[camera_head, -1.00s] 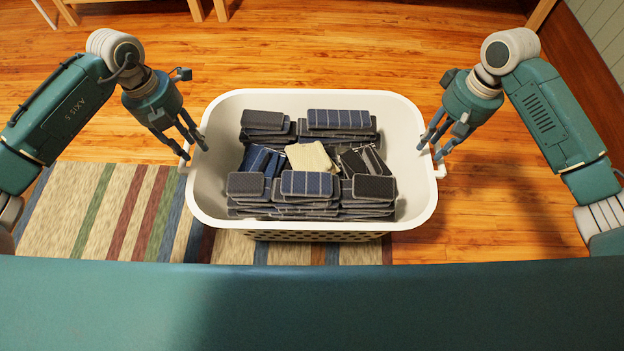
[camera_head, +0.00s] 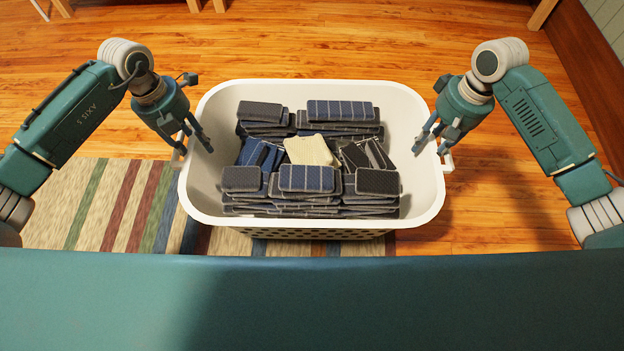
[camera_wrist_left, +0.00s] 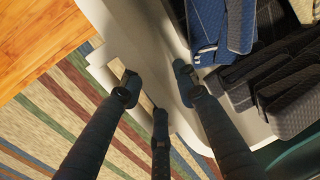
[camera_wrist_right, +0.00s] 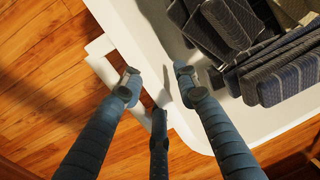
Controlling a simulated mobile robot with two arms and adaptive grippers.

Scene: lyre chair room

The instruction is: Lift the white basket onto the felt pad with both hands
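The white basket (camera_head: 300,86) stands upright in the middle of the head view, filled with dark, blue and cream folded cloths (camera_head: 308,178). A small handle sticks out at each end; the left one (camera_wrist_left: 101,62) and right one (camera_wrist_right: 98,52) show in the wrist views. My left gripper (camera_head: 196,146) is at the left end, fingers apart, one inside the wall and others outside by the handle. My right gripper (camera_head: 430,150) straddles the right end wall the same way. Finger contact is unclear. I see no felt pad.
A striped rug (camera_head: 100,205) lies on the wooden floor (camera_head: 500,215), left of and partly under the basket. Furniture legs stand at the far edge, and a dark wall base (camera_head: 590,85) is at the right. Floor behind the basket is clear.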

